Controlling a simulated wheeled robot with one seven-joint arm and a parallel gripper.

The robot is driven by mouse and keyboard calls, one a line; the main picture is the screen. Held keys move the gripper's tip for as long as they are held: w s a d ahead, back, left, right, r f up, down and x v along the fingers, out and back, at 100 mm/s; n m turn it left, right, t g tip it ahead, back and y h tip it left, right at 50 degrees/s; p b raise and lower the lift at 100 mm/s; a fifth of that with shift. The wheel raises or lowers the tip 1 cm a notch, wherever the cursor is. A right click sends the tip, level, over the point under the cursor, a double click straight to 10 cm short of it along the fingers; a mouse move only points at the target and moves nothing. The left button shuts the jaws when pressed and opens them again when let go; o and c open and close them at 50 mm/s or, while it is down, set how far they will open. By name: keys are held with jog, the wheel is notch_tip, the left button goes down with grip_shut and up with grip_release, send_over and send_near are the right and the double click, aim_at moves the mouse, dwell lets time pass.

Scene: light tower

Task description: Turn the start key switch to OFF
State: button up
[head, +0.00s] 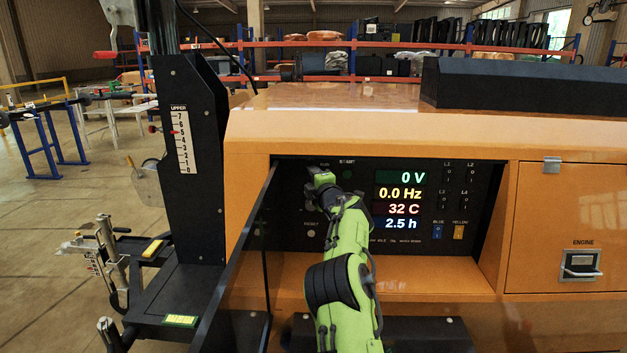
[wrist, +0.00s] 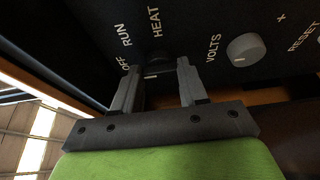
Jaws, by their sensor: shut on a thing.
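The start key switch (wrist: 155,63) is a dark knob on the black control panel, in the wrist view among the labels OFF, RUN and HEAT. My gripper (wrist: 160,70) is shut on it, one finger on each side. The switch is mostly in shadow, so I cannot tell which label it points to. In the head view my gripper (head: 316,172) is at the panel's upper left and hides the switch. The panel's display (head: 400,200) reads 0 V, 0.0 Hz, 32 C and 2.5 h.
A pale VOLTS knob (wrist: 246,49) is right of my gripper in the wrist view. The panel sits recessed in an orange housing (head: 350,128). An open dark door (head: 238,270) stands close on the left. Blue and yellow switches (head: 447,232) are at the panel's right.

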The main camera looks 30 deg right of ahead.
jog(key=o, duration=1.1)
jog(key=shift+c, duration=0.2)
jog(key=b+v, duration=0.3)
jog(key=v, duration=1.2)
jog(key=shift+s, duration=0.4)
